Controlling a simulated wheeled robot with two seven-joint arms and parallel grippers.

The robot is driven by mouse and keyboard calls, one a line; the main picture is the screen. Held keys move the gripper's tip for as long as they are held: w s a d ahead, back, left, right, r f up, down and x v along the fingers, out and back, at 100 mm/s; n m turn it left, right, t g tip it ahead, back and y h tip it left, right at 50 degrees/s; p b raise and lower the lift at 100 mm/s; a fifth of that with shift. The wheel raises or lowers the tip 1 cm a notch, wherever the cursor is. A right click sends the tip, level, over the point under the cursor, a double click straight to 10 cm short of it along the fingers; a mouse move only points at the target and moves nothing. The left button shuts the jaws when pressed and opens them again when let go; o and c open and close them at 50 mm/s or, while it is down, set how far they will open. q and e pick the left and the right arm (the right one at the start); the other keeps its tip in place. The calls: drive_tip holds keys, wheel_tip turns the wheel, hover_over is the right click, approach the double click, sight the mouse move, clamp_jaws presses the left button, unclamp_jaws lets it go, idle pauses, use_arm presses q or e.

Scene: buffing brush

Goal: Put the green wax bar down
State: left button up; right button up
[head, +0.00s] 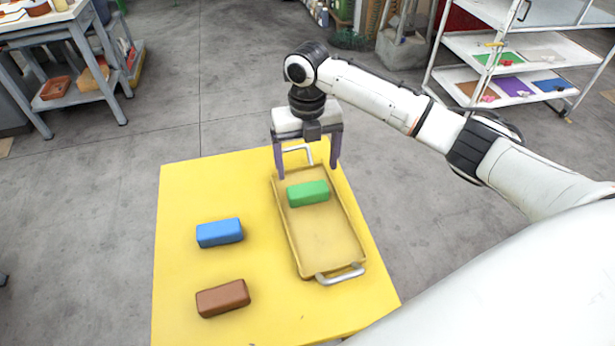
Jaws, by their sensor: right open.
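The green wax bar (308,193) lies in the far part of a shallow tan tray (335,262) with a metal handle at each end. My right gripper (308,172) is open above the far end of the tray. Its two fingers point down and are spread apart, with nothing between them. The bar lies just below and nearer than the fingertips, and it looks apart from them. My left gripper is not in view.
The tray sits on the right side of a yellow table (180,280). A blue bar (219,233) and a brown bar (223,298) lie on the table left of the tray. A workbench (60,30) and a white shelf cart (500,70) stand farther back.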

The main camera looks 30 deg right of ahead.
drive_tip(key=shift+r, duration=1.55)
